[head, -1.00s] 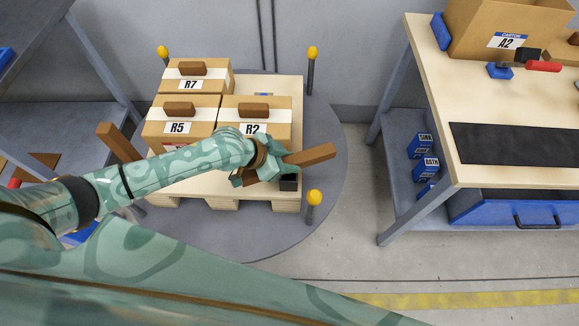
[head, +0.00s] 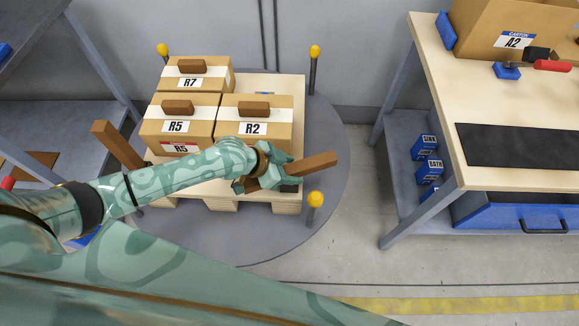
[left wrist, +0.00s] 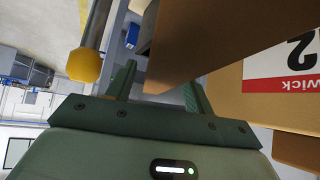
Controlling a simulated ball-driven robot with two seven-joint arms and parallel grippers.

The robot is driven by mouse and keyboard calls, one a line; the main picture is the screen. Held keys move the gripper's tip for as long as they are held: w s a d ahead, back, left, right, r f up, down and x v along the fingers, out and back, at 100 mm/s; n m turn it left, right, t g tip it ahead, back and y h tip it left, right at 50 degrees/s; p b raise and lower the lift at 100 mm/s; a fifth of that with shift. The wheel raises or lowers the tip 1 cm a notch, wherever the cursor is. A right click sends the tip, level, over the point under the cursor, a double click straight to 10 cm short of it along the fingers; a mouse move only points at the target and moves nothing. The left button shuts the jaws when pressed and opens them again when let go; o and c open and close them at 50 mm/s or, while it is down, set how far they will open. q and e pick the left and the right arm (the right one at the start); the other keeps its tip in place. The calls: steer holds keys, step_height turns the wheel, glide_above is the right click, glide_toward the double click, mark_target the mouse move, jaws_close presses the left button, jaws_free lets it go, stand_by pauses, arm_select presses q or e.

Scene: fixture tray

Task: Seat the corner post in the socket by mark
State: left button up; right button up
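My left gripper (head: 270,172) is shut on a brown square corner post (head: 316,163), above the pallet's front right corner. The post lies tilted far from upright, its long end pointing right. A dark socket (head: 290,188) shows partly below the post at that corner; the gripper hides some of it. The post is apart from upright in it, and I cannot see a mark. In the left wrist view the fingers (left wrist: 158,85) flank a large brown surface (left wrist: 210,40), which seems to be the post. My right gripper is not in view.
Cartons R7 (head: 198,71), R5 (head: 165,109) and R2 (head: 270,112) stand on the pallet (head: 290,92). Another brown post (head: 117,143) stands at its left. Yellow-capped poles (head: 315,200) ring the round grey platform (head: 328,130). A workbench (head: 436,105) is right; floor between is clear.

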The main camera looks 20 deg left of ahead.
arm_select(q)
steer(key=shift+r, duration=0.2)
steer(key=p+v, duration=0.4)
steer(key=v, duration=0.7)
steer(key=shift+r, duration=0.3)
steer(key=shift+s+a+r+p, duration=0.25)
steer(key=shift+r+p, duration=0.05)
steer(key=shift+p, duration=0.05)
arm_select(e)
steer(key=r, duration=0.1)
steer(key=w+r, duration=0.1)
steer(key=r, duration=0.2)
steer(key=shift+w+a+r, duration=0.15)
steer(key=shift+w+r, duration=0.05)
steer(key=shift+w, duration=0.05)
